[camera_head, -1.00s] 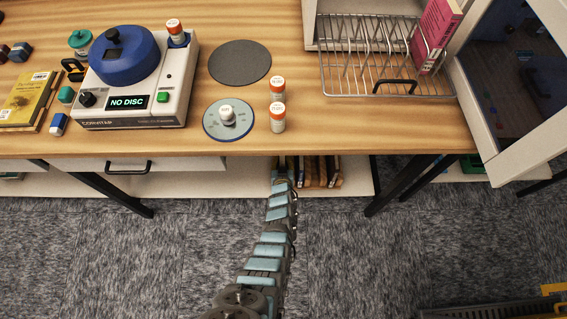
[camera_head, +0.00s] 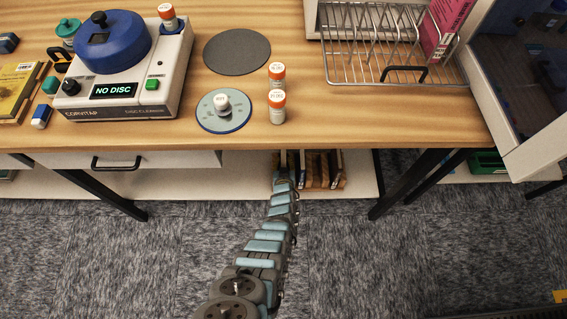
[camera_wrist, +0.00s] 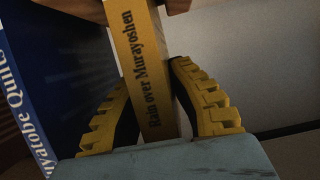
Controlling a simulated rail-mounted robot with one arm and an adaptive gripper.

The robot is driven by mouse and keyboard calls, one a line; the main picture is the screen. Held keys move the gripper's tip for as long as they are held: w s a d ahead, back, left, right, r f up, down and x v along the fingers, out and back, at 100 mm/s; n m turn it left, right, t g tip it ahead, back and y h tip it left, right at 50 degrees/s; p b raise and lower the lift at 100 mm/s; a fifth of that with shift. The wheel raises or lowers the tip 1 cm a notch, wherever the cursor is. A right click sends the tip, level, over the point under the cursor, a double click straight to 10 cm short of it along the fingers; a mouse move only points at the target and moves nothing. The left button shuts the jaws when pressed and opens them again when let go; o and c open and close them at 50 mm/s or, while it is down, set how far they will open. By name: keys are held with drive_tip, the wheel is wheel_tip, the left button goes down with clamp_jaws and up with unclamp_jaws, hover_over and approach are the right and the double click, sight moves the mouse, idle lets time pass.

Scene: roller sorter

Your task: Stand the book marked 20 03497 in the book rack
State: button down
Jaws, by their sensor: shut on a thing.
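In the wrist view, my gripper (camera_wrist: 150,75) has its yellow ridged fingers on both sides of a book with a yellow spine (camera_wrist: 148,85) reading "Rain over Murayoshen". It is shut on this book. The mark 20 03497 cannot be read in any view. In the head view, my arm reaches under the table to the low shelf, where the table edge partly hides its end. A row of books (camera_head: 322,172) stands there just right of the arm's end. A wire rack (camera_head: 350,82) stands on the table at the back right, with a pink book (camera_head: 446,22) in it.
A blue book (camera_wrist: 55,85) stands left of the held one. On the table are a disc machine (camera_head: 130,88), a disc (camera_head: 223,122), a dark round mat (camera_head: 237,52) and two orange-capped bottles (camera_head: 277,106). The table's front edge overhangs the low shelf (camera_head: 215,185).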

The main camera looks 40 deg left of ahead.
drive_tip(key=shift+w+a+r, duration=0.1)
drive_tip(key=shift+w+r, duration=0.05)
drive_tip(key=shift+f, duration=0.2)
drive_tip(key=c, duration=1.1)
unclamp_jaws()
drive_tip(key=shift+r, duration=0.1)
